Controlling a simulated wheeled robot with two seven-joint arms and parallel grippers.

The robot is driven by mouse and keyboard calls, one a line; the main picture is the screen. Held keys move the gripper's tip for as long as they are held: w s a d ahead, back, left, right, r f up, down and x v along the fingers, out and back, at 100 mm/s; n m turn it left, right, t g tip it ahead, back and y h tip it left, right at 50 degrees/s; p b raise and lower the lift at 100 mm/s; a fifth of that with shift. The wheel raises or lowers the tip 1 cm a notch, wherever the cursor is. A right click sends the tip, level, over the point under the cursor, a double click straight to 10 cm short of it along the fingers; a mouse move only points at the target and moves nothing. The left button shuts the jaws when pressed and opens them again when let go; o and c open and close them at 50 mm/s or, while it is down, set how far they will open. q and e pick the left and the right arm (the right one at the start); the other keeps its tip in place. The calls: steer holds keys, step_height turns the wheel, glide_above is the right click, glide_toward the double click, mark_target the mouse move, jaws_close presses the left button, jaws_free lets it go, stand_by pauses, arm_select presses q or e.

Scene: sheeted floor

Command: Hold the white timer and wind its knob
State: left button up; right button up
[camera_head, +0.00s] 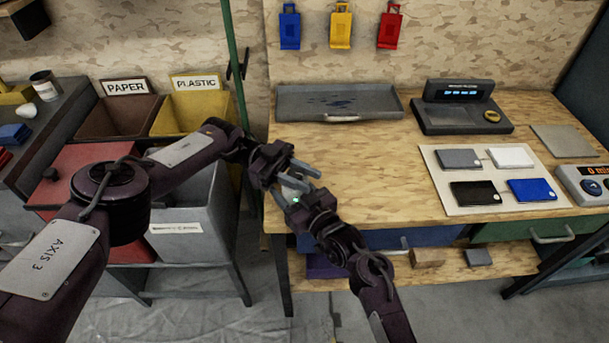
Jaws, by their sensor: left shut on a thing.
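My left gripper (297,172) reaches in from the left, in front of the left end of the wooden workbench. It is shut on a small whitish thing (291,182), probably the white timer, mostly hidden by the fingers. My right gripper (286,196) comes up from below and faces the left one closely, at the same whitish thing. I cannot tell whether its fingers touch it or how wide they stand. The timer's knob cannot be made out.
The wooden workbench (360,155) holds a grey tray (290,104), a dark display device (460,115) and a pale board with several small cards (445,160). A device reading "0 min" (590,183) is at the right edge. Paper (95,122) and plastic (185,122) bins stand left.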

mark_target(301, 176)
arm_select(q)
steer(key=shift+a+m+g+y, duration=0.3)
steer(key=shift+m+g+y, duration=0.5)
steer(key=shift+g, duration=0.1)
arm_select(e)
steer(key=shift+s+a, duration=0.1)
steer(key=shift+a, duration=0.1)
arm_select(q)
steer(key=o, duration=1)
arm_select(e)
steer(key=shift+d, duration=0.1)
arm_select(q)
steer(key=shift+s, duration=0.1)
steer(key=shift+r, duration=0.1)
step_height(301, 176, up, 10)
steer(key=shift+f, duration=0.1)
arm_select(e)
steer(key=o, duration=1.1)
steer(key=shift+o, duration=0.2)
steer(key=shift+d, duration=0.1)
